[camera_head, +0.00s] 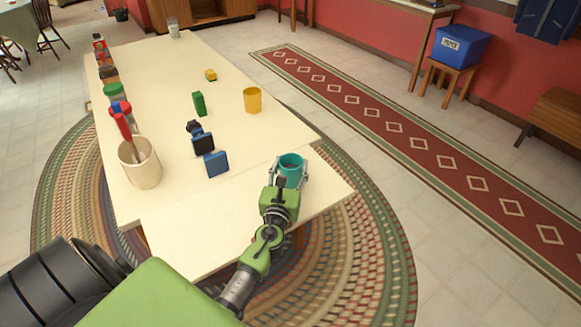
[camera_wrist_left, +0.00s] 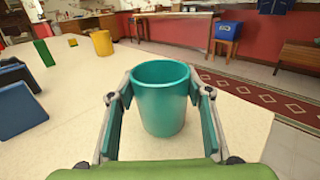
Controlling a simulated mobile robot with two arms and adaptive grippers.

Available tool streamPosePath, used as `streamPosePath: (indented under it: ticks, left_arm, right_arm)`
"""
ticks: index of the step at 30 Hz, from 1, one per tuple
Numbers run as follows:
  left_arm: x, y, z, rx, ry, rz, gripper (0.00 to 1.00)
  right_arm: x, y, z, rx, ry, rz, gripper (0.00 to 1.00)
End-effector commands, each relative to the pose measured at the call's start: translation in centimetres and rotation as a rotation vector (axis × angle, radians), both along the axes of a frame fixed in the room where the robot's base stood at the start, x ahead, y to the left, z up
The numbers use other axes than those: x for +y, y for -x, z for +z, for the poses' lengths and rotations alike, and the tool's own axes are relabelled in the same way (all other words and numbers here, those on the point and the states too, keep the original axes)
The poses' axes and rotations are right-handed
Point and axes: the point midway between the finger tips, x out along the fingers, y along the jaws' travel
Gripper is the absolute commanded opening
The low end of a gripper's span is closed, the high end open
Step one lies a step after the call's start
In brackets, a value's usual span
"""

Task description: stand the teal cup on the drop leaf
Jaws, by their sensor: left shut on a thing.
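The teal cup (camera_head: 291,168) is upright at the right part of the near end section of the cream table, the drop leaf (camera_head: 200,230). My left gripper (camera_head: 290,178) is shut around the cup's sides. In the left wrist view the cup (camera_wrist_left: 161,100) stands between the two fingers of the left gripper (camera_wrist_left: 160,110), its open rim up. The cup appears to be on or just above the leaf; I cannot tell if its base touches. A seam separates the leaf from the main tabletop. My right gripper is not in view.
On the main tabletop stand a yellow cup (camera_head: 252,100), a green block (camera_head: 199,104), dark blue objects (camera_head: 215,163) and a cream crock (camera_head: 140,165) with utensils. Several jars line the left edge. The leaf's left part is clear. The leaf's right edge is near the cup.

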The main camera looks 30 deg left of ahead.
Motion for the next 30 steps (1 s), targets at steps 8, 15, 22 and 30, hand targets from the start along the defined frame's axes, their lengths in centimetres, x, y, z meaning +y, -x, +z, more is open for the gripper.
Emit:
streamPosePath:
  ticks: [8,15,22,30]
  left_arm:
    - [-0.1,0.1,-1.0,0.009,0.002,-0.001,0.54]
    - [-0.1,0.2,-1.3,0.014,0.003,-0.002,0.63]
    - [-0.2,0.2,-0.8,0.015,0.004,-0.002,0.63]
    - [-1.6,3.6,-0.1,0.014,0.004,-0.003,0.63]
  right_arm:
    - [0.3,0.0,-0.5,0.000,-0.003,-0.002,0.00]
    - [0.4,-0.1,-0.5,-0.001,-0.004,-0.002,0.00]
    - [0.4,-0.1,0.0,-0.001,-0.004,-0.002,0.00]
    - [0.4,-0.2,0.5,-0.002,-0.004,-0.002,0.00]
